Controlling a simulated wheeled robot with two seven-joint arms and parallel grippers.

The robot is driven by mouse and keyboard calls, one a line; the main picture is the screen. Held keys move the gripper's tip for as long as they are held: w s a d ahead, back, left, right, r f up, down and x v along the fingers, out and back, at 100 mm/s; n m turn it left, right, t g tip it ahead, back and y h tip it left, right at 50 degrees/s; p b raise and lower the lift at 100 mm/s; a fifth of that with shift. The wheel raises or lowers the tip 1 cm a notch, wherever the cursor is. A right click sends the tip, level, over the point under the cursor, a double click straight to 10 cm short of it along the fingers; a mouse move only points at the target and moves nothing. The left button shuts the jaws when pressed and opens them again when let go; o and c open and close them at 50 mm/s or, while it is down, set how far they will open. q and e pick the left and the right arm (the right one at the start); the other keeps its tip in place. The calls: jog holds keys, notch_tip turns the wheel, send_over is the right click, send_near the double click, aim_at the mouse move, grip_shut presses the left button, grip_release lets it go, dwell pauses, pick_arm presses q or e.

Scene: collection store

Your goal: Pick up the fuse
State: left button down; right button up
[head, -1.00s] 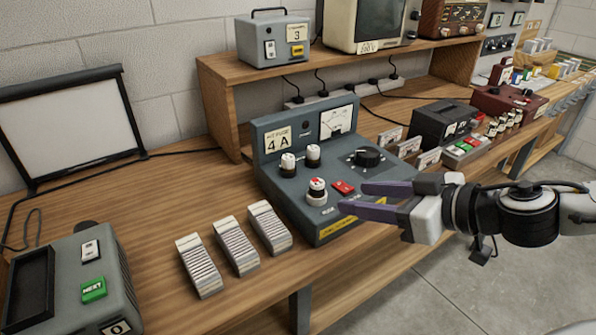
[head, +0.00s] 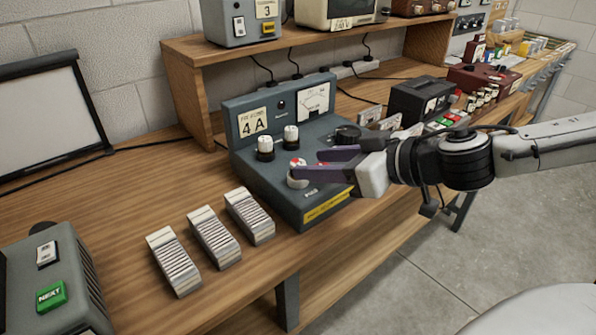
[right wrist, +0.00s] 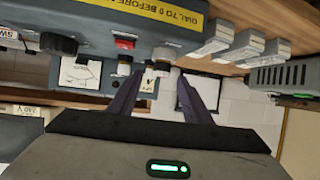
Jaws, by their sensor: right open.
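A grey test unit (head: 297,208) with a "4 A" label stands on the bench. In the right wrist view, which is upside down, a white cylinder (right wrist: 164,55) lies ahead between the fingertips. Contact cannot be told. My left gripper is out of view.
Three ribbed white blocks (head: 213,237) lie in a row on the wooden bench. A grey box with a green NEXT button (head: 50,296) stands at left. A wooden shelf (head: 190,105) rises behind the unit. A black box (head: 425,105) stands further right.

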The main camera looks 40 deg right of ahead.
aim_at(300, 164)
jog(key=shift+w+a+f+p, duration=0.25)
jog(key=shift+w+p, duration=0.05)
jog(key=shift+w, duration=0.2)
jog(key=shift+p+x, duration=0.4)
jog(key=shift+x, duration=0.4)
jog(key=shift+w+a+r, duration=0.1)
jog(key=shift+w, duration=0.3)
jog(key=shift+w+a+f+p, duration=0.1)
jog(key=shift+w+f+p, duration=0.15)
jog(key=shift+w+p, duration=0.2)
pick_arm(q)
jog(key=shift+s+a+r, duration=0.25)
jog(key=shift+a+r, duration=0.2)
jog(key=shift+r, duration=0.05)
pick_arm(e)
jog(key=shift+w+a+f, duration=0.15)
jog(key=shift+w+f, duration=0.1)
jog(key=shift+f, duration=0.05)
